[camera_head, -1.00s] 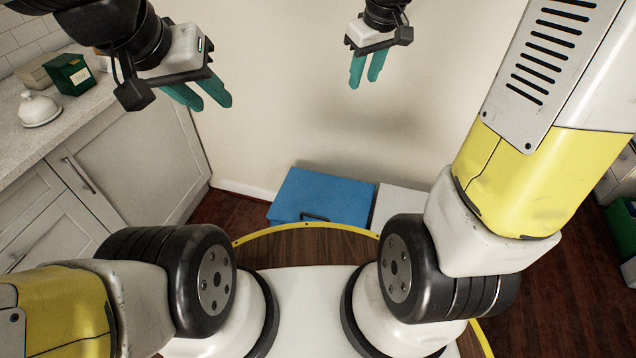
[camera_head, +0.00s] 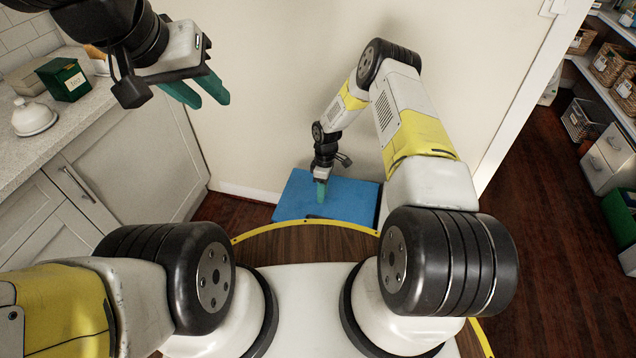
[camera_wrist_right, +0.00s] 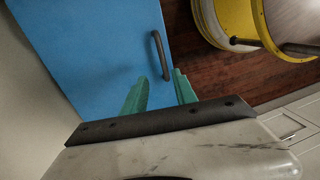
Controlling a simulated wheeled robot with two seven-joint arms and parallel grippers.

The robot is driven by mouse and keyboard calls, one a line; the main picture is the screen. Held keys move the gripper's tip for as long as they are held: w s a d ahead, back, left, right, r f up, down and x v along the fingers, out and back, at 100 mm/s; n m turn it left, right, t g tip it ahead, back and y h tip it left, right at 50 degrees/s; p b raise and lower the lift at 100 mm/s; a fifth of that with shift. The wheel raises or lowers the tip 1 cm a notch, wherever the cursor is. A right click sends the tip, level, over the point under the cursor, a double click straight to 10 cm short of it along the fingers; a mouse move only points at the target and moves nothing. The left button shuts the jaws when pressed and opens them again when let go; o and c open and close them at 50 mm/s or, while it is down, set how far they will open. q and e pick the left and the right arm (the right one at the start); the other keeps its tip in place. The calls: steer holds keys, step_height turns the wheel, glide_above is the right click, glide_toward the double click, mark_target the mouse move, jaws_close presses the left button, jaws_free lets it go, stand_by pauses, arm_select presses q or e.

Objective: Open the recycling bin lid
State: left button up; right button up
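The recycling bin's blue lid (camera_head: 350,196) lies flat and shut on the floor-standing bin against the wall. It fills the left of the right wrist view (camera_wrist_right: 85,45), with a dark bar handle (camera_wrist_right: 159,54) near its edge. My right gripper (camera_head: 321,196) points down over the lid. In the right wrist view its green fingers (camera_wrist_right: 161,75) are apart, with the handle's near end showing between the tips. I cannot tell whether they touch it. My left gripper (camera_head: 211,101) is open and empty, high at the upper left, away from the bin.
A counter (camera_head: 85,115) with a green box (camera_head: 64,79) and a white domed dish (camera_head: 34,116) stands at the left. A white surface (camera_head: 384,207) shows beside the blue lid. Shelves with baskets (camera_head: 608,62) and a green bin (camera_head: 622,215) are at the right. The wall is close behind the lid.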

glide_above(320, 213)
steer(key=s, duration=0.4)
steer(key=f, duration=0.9)
steer(key=shift+s+a+f, duration=0.1)
steer(key=shift+s+f, duration=0.1)
steer(key=shift+f, duration=0.1)
jaws_close()
stand_by(0.5)
